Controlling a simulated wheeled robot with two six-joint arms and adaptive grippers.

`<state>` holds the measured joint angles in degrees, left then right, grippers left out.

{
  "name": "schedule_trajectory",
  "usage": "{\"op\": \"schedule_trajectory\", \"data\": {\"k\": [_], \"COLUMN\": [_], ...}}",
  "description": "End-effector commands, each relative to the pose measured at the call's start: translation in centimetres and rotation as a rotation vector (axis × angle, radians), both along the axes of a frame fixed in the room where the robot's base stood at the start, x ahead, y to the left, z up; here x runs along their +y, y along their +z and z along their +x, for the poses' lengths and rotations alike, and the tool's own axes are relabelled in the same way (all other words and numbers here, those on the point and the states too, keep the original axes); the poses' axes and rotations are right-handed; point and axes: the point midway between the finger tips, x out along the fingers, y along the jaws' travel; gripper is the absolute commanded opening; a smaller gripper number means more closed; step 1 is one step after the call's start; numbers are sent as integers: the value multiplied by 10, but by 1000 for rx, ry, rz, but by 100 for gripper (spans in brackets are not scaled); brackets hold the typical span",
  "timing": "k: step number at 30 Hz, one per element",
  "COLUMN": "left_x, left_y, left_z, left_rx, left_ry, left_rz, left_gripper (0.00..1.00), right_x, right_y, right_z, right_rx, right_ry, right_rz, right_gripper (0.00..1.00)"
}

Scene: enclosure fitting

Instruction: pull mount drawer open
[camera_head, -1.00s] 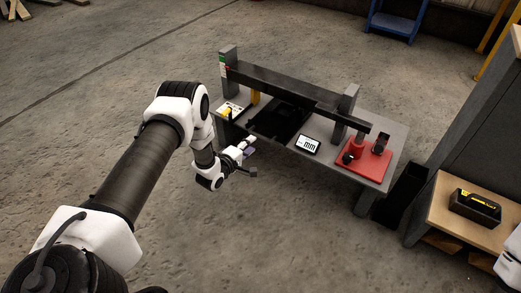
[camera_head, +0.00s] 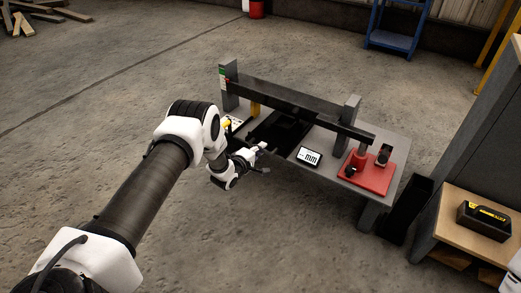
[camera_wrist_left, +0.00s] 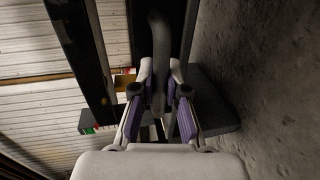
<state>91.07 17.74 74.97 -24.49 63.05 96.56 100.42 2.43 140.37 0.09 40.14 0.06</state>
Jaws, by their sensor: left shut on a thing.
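The mount drawer (camera_head: 270,136) is a black tray-like part set in the grey bench, below the long dark beam. My left gripper (camera_head: 262,147) is at the drawer's front edge. In the left wrist view my left gripper (camera_wrist_left: 162,95) has its two purple-padded fingers on either side of a dark, bar-like handle (camera_wrist_left: 158,45), and it is shut on it. The handle is too small and dark to make out in the head view. My right gripper is out of view.
The grey bench (camera_head: 385,140) carries a dark beam (camera_head: 290,100) on posts, a small "mm" display (camera_head: 309,156) and a red fixture (camera_head: 368,172). A wooden-topped cabinet (camera_head: 455,212) with a black case (camera_head: 485,220) stands at right. Floor in front of the bench is clear.

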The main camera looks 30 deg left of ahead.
Motion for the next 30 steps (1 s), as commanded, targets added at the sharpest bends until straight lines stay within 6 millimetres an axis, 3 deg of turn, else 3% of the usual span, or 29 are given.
{"op": "schedule_trajectory", "data": {"k": [8, 21, 30], "left_x": [2, 10, 13], "left_y": [4, 4, 1], "left_z": [-19, -123, -164], "left_rx": [2, 5, 2], "left_ry": [0, 1, -1], "left_rz": [-2, -3, -1], "left_gripper": [0, 0, 0], "right_x": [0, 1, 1], "right_y": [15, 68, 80], "right_z": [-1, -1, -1], "right_rx": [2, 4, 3], "right_ry": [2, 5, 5], "right_rz": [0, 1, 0], "right_gripper": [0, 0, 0]}}
